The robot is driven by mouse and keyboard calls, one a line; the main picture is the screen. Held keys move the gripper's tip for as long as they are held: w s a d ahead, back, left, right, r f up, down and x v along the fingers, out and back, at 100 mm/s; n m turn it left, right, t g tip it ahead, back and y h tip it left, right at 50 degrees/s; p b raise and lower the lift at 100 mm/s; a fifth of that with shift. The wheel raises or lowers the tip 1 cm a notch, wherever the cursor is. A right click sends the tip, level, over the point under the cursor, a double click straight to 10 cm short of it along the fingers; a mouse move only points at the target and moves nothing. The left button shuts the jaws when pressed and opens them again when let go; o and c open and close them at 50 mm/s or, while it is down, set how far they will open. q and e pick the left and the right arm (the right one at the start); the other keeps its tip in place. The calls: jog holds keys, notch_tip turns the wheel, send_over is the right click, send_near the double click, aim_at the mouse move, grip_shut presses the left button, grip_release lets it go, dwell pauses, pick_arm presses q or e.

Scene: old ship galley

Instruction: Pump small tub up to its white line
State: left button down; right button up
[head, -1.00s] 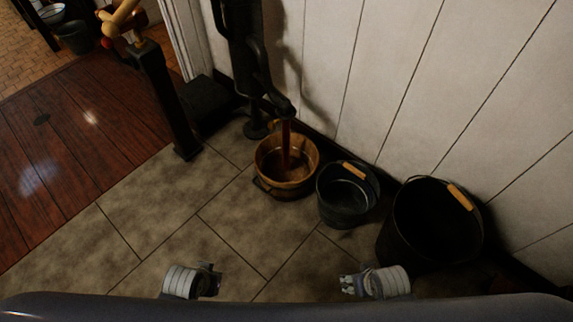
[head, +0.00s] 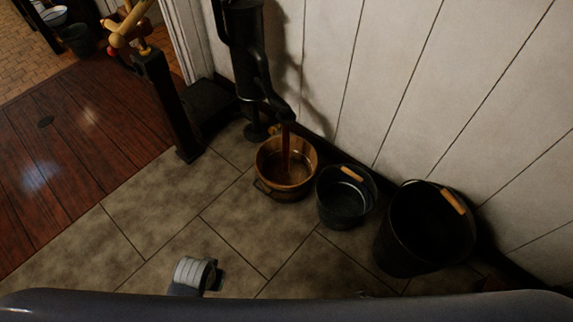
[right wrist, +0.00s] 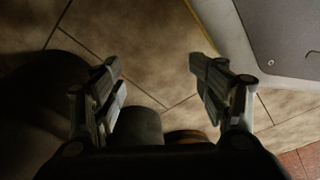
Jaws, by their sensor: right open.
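The small wooden tub (head: 264,183) stands on the tiles under the spout of the black pump (head: 243,45) at the wall. A reddish-brown stream (head: 286,150) runs from the spout into the tub. Its liquid level and a white line cannot be made out. My left gripper (head: 216,280) is low in the head view, well in front of the tub; its fingers are not clear. My right gripper (right wrist: 155,70) is open and empty in the right wrist view, over bare floor. In the head view it is almost wholly hidden behind my own body.
A small dark bucket (head: 341,216) with a wooden grip stands right of the tub. A larger black bucket (head: 402,262) stands further right. A black post (head: 173,105) with a yellowish fitting (head: 130,28) rises at left.

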jog(key=shift+s+d+f, duration=0.25)
jog(key=shift+s+f, duration=0.05)
jog(key=shift+s, duration=0.2)
jog(key=shift+s+d+f, duration=0.25)
jog(key=shift+s+f, duration=0.05)
jog(key=shift+s, duration=0.2)
pick_arm(q)
notch_tip(320, 180, down, 8)
jog(key=w+t+h+b, duration=0.1)
jog(key=t+h+b, duration=0.1)
jog(key=b, duration=0.5)
jog(key=shift+d+t, duration=0.3)
jog(key=shift+d, duration=0.1)
pick_arm(e)
jog(key=w+r, duration=0.4)
jog(key=r, duration=0.7)
jog(key=w+a+r+t, duration=0.1)
jog(key=w+r, duration=0.3)
jog(key=r, duration=0.7)
pick_arm(q)
jog(key=shift+f, duration=0.1)
